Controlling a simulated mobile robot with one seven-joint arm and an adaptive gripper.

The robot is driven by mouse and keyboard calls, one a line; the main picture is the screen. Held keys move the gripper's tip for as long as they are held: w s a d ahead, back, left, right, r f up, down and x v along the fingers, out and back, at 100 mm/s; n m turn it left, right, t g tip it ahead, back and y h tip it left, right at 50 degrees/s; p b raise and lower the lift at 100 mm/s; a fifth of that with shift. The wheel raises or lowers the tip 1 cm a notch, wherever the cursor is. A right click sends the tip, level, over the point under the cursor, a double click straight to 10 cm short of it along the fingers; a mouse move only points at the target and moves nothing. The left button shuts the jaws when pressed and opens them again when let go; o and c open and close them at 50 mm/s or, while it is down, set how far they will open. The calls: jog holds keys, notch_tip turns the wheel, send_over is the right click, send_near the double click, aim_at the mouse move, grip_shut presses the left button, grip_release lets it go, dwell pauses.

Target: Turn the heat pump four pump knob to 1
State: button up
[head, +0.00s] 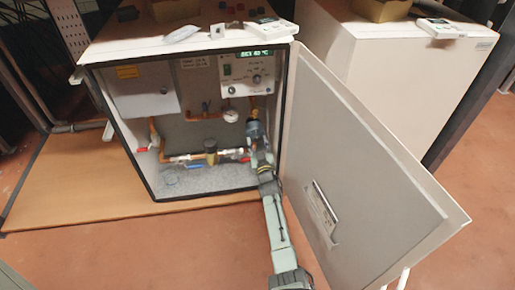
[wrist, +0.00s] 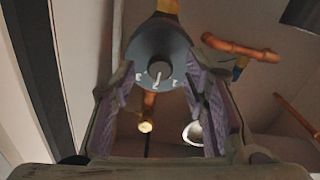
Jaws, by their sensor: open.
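The pump (head: 256,129) is a blue-grey round body on the copper pipe in the open cabinet, below the control panel. In the wrist view its round face (wrist: 145,50) is straight ahead, with a small dark knob (wrist: 160,69) at its centre and pale marks below the knob. The marks are too blurred to read surely, and the knob's setting cannot be told. My gripper (wrist: 160,85) is open, with its purple-padded fingers to the left and right of the pump face. In the head view my gripper (head: 260,152) is just in front of the pump and partly hides it.
The cabinet door (head: 350,150) stands open at the right, close beside my arm. Copper pipes (head: 185,150) with red-handled valves run left of the pump. A round gauge (head: 231,115) hangs nearby. The control panel (head: 247,75) is above. A second white cabinet (head: 400,70) stands behind the door.

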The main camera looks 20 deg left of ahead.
jog(key=shift+w+a, duration=0.3)
jog(key=shift+w, duration=0.1)
jog(key=shift+c, duration=0.5)
grip_shut()
